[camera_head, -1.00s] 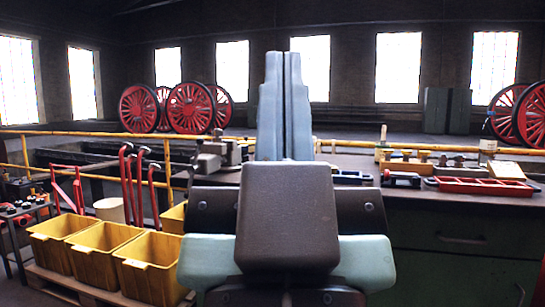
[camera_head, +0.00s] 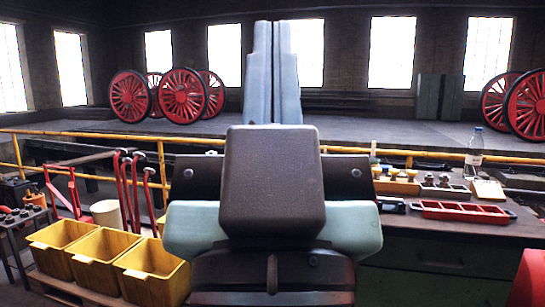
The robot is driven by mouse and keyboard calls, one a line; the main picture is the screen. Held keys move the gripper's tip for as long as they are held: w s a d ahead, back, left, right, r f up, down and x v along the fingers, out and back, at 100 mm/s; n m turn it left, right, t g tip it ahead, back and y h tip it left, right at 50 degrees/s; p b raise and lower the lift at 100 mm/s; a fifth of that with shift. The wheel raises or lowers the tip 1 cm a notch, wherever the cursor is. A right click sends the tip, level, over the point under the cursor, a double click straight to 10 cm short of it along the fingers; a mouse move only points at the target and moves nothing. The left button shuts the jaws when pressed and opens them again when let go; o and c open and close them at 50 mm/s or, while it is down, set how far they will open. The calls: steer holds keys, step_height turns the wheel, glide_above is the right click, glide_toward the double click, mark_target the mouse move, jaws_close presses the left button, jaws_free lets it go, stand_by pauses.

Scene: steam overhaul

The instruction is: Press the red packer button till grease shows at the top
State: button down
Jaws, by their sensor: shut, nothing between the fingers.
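My gripper (camera_head: 273,28) points upward and away in front of me in the head view. Its two long pale grey-blue fingers lie side by side, shut, with nothing seen between them. My own arm below fills the middle of the picture and hides part of the bench. I cannot make out a red packer button or any grease. A plain red rounded thing (camera_head: 530,280) is cut off at the lower right edge; I cannot tell what it is. The gripper is apart from it, up and to the left.
A dark workbench (camera_head: 440,226) at right bears a red tray (camera_head: 463,211), a wooden rack (camera_head: 397,186), a bottle (camera_head: 474,152) and a pad (camera_head: 488,190). Yellow bins (camera_head: 100,248) stand on a pallet at left. A yellow rail (camera_head: 95,135) runs behind, with red wheels (camera_head: 182,94) beyond.

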step_height(320, 180, up, 18)
steer(key=p, duration=1.5)
